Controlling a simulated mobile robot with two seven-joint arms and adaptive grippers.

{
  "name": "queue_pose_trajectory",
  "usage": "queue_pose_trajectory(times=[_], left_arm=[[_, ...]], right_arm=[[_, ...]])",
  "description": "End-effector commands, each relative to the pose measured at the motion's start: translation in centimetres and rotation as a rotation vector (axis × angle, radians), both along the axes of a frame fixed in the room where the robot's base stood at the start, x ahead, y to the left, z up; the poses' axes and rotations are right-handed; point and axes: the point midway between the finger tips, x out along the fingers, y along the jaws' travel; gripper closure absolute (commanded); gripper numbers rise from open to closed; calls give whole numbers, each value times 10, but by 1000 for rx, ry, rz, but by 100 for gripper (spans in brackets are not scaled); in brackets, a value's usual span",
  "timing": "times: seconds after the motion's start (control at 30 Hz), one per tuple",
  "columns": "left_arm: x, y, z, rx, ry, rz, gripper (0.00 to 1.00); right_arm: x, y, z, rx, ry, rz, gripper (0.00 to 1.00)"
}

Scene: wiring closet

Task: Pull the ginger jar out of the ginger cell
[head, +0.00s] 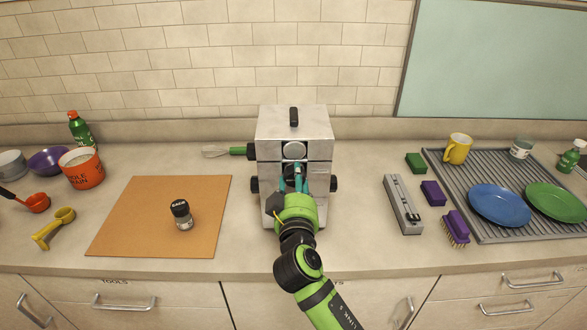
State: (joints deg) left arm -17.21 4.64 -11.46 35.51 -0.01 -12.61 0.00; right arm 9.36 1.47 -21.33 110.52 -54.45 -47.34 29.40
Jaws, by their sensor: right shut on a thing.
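A pale metal spice box (294,122) with a black top handle stands against the back wall. Its front has round openings; the upper one (293,150) shows a grey round face. My right gripper (292,174), with teal fingers on a green wrist, is at the opening below. It is shut on a dark round end (291,169), which I take to be the ginger jar's lid. The jar's body and any cell label are hidden by the box and gripper. My left gripper is not in view.
An orange-brown mat (136,219) at left holds a black-lidded jar (182,215). A grey bar-shaped tool (403,204) and purple brush (456,228) lie right, near the ribbed drainer (478,181). Counter between mat and box is clear.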

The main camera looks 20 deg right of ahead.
Motion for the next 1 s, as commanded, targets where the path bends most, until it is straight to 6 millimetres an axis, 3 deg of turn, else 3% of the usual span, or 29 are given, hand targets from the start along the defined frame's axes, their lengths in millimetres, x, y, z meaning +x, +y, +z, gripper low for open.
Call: queue_pose_trajectory(times=[0.63,1.0], left_arm=[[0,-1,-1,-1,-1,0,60],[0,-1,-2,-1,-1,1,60]], right_arm=[[-14,4,0,0,0,0,100],[-34,10,0,1,1,1,100]])
